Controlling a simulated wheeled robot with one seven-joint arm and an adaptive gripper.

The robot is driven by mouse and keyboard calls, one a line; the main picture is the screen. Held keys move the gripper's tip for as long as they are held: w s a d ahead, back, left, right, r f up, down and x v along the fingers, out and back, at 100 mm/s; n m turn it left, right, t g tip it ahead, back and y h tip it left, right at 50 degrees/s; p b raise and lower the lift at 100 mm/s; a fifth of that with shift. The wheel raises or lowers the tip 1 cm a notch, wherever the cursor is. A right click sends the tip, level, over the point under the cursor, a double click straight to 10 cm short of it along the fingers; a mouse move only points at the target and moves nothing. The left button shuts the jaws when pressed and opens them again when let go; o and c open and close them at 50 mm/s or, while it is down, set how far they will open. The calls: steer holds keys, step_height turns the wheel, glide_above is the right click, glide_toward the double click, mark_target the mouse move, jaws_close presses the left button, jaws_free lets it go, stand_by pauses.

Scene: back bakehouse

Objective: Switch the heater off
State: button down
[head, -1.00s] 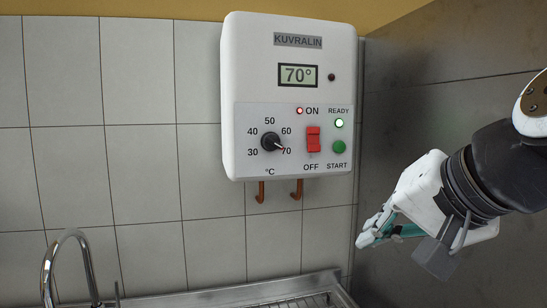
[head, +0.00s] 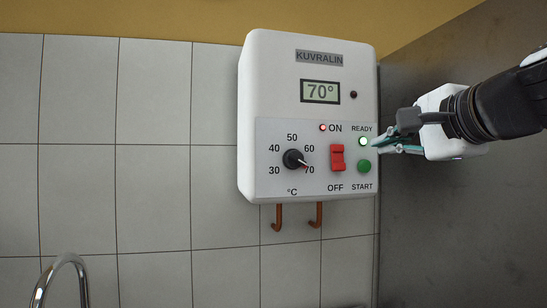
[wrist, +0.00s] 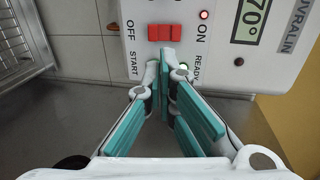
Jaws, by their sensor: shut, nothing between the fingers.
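The heater (head: 262,90) is a white wall box with a 70° display (head: 320,91). Its red rocker switch (head: 337,158) sits between the words ON and OFF; it also shows in the wrist view (wrist: 165,33). The red lamp (head: 323,128) beside ON is lit, and the green READY lamp (head: 363,141) is lit. My gripper (head: 376,149) is shut and empty, at the panel's right side, just right of the switch. In the wrist view its fingertips (wrist: 165,67) point at the switch with a small gap in the picture; contact cannot be told. The fingers hide the START button there.
The green START button (head: 364,166) is just below my fingertips in the head view. A temperature dial (head: 293,159) is left of the switch. Copper pipes (head: 317,215) hang below the heater. A dark wall (head: 450,220) stands close on the right. A tap (head: 68,262) is at lower left.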

mark_target(339, 161)
steer(key=x, duration=1.4)
steer(key=shift+s+f, duration=0.1)
steer(key=shift+b, duration=0.3)
steer(key=w+b, duration=0.1)
steer(key=b, duration=0.3)
steer(key=shift+a+f+t, duration=0.1)
steer(key=shift+f+t, duration=0.2)
steer(key=shift+f, duration=0.05)
steer(key=shift+s+r+p, duration=0.2)
steer(key=shift+r+p, duration=0.05)
steer(key=shift+p, duration=0.05)
